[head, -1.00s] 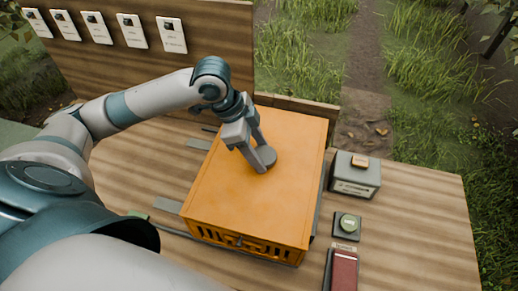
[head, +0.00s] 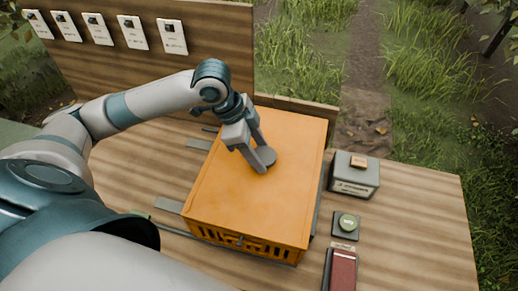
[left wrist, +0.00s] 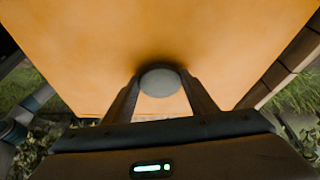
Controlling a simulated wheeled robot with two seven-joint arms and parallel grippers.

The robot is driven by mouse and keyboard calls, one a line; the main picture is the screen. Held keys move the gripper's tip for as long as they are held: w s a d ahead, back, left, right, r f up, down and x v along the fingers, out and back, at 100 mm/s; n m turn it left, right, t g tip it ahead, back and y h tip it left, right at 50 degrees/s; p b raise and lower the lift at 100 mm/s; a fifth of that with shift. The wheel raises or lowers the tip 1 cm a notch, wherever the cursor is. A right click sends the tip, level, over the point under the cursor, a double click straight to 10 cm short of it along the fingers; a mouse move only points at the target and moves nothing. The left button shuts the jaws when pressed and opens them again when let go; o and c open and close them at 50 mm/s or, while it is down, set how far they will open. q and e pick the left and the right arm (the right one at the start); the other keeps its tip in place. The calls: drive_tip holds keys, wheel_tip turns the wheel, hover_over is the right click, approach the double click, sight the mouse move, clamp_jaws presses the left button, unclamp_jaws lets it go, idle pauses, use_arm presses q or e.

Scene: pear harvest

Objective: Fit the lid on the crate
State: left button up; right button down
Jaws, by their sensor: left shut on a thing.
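An orange lid (head: 235,190) lies over the top of the orange slatted crate (head: 270,249) on the wooden table. The lid looks level and covers the crate's opening; whether its edges are fully seated cannot be told. A round grey knob (head: 268,156) stands near the lid's middle. My left gripper (head: 262,160) is shut on the knob from above. In the left wrist view the knob (left wrist: 160,81) sits between the two fingers, with the lid (left wrist: 220,40) filling the picture behind it. My right gripper is not in view.
A wooden backboard (head: 215,45) with several white cards rises behind. The table's right end is clear.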

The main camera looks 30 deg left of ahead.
use_arm(q)
drive_tip(key=shift+f, duration=0.55)
idle(0.6)
drive_tip(key=o, duration=1)
drive_tip(key=shift+r, duration=0.15)
drive_tip(key=p+v, duration=1)
drive_tip(key=v, duration=0.1)
idle(0.9)
